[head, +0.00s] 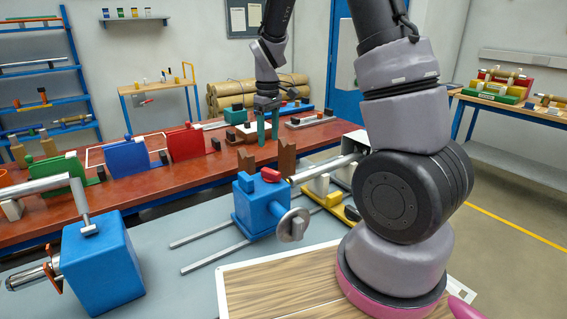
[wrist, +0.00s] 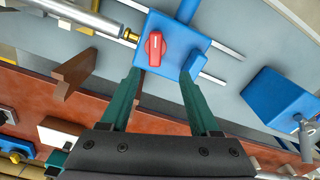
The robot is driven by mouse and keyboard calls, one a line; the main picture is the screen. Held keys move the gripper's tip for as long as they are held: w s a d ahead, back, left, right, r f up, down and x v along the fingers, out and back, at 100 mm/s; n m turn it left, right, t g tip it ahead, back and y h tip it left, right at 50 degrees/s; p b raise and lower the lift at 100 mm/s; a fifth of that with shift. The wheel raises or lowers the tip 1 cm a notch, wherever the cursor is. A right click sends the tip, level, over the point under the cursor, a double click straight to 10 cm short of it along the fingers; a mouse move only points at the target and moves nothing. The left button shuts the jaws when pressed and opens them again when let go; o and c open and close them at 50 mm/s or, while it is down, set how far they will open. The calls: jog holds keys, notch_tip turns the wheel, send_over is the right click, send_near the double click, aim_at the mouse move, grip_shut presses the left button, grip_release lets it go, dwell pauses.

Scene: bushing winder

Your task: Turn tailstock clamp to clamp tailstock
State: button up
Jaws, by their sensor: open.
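The blue tailstock (head: 256,208) stands on two rails on the grey bench, with a grey handwheel (head: 293,225) on its near side. Its red clamp knob (head: 271,175) sits on top. In the wrist view the red knob (wrist: 155,47) shows a pale line across its face, on the blue tailstock (wrist: 182,32). My gripper (head: 268,139) has green fingers, points down and is behind and above the tailstock. In the wrist view my gripper (wrist: 160,73) is open and empty, and the knob is just beyond the gap between the fingertips, apart from them.
A grey rod (head: 333,168) with a brass tip points at the tailstock from the right. Brown V-shaped supports (head: 287,158) stand just behind it. A blue box with a crank (head: 100,262) is at the left front. The red table (head: 200,178) behind holds coloured holders.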

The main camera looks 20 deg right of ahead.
aim_at(271, 170)
jog(key=f, duration=1.2)
jog(key=shift+w+d, duration=0.3)
jog(key=shift+w, duration=0.1)
